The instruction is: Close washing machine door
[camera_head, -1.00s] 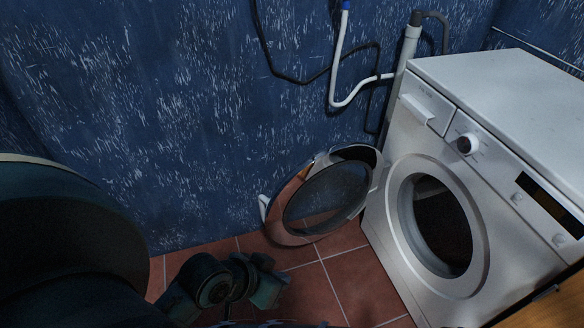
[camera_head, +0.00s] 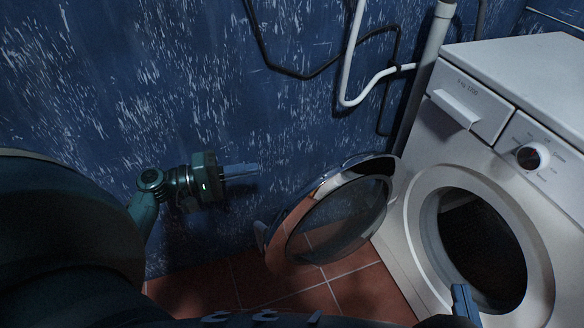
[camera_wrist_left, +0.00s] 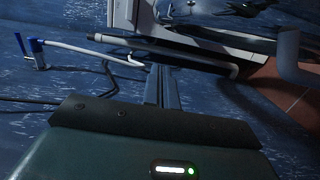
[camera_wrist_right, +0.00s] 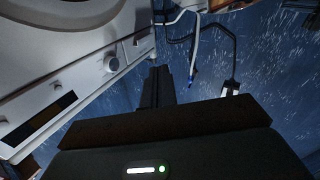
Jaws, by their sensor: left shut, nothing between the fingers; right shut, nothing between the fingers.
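The white washing machine (camera_head: 440,140) stands at the right. Its round door (camera_head: 340,222), glass with a chrome rim, is swung wide open to the left of the dark drum opening (camera_head: 480,245), near the blue wall. My left gripper (camera_head: 256,168) is shut and empty, left of the door and above its outer edge, apart from it. Its closed fingers show in the left wrist view (camera_wrist_left: 163,88). My right gripper (camera_head: 462,298) is shut and empty, in front of the drum opening's lower left in the head view. The right wrist view shows its fingers (camera_wrist_right: 157,88) below the machine's front panel.
A white hose (camera_head: 350,60), a black cable (camera_head: 300,78) and a grey pipe (camera_head: 425,50) run along the blue wall behind the door. Red floor tiles (camera_head: 215,290) are bare left of the machine.

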